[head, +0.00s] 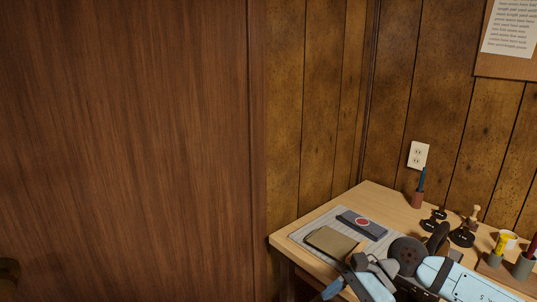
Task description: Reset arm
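No gripper can be made out in the head view. Light blue and black links of one of my arms cross the lower right, in front of the desk, and run out of the bottom of the picture. The hand end of this arm is not visible. My other arm does not show. The wooden desk (376,193) stands in the corner at the right, and my arm links hide part of its top and front.
A brown door (125,150) fills the left side, with a dark knob (9,274) low at the edge. A brown holder (417,200) and several small items stand behind.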

